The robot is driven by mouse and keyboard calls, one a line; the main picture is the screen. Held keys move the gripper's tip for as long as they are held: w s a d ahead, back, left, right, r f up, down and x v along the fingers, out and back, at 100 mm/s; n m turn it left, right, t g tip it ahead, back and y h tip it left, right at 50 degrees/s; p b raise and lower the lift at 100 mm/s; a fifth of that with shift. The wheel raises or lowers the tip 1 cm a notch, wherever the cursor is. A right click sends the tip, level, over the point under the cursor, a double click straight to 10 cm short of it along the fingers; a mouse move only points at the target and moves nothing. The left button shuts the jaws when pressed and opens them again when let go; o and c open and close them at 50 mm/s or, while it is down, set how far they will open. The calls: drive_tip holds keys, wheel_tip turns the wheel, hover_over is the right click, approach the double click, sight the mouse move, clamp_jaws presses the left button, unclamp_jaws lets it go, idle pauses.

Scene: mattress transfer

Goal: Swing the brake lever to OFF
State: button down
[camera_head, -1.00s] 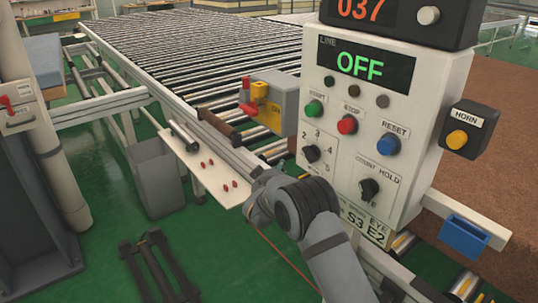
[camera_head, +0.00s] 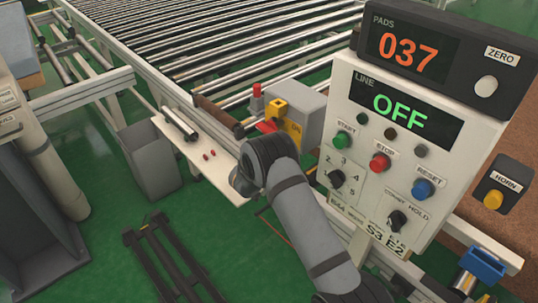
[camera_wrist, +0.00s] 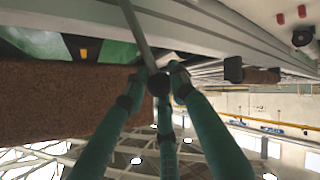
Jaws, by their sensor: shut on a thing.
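In the wrist view my gripper (camera_wrist: 161,76) has its green fingers closed around a grey rod (camera_wrist: 138,32) with a dark round end (camera_wrist: 158,84). This rod is apparently the brake lever; no ON or OFF mark for it can be read there. In the head view my arm hides the gripper and the rod, at the conveyor's front rail below the console. A grey box (camera_head: 305,112) behind my wrist carries a red and yellow switch (camera_head: 277,108) and an ON label.
The control console (camera_head: 345,205) stands close to the right of my arm; its line display (camera_head: 402,110) reads OFF. A white shelf (camera_head: 190,152) with red pegs lies left of my wrist. The roller conveyor (camera_head: 220,45) fills the back.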

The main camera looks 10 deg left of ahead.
drive_tip(key=shift+w+a+r, duration=0.15)
drive_tip(key=shift+r, duration=0.05)
drive_tip(key=c, duration=1.8)
unclamp_jaws()
drive_tip(key=shift+c, duration=0.2)
drive_tip(key=o, duration=0.4)
drive_tip(key=shift+f, duration=0.2)
drive_tip(key=v, duration=1.2)
drive_tip(key=shift+f, duration=0.1)
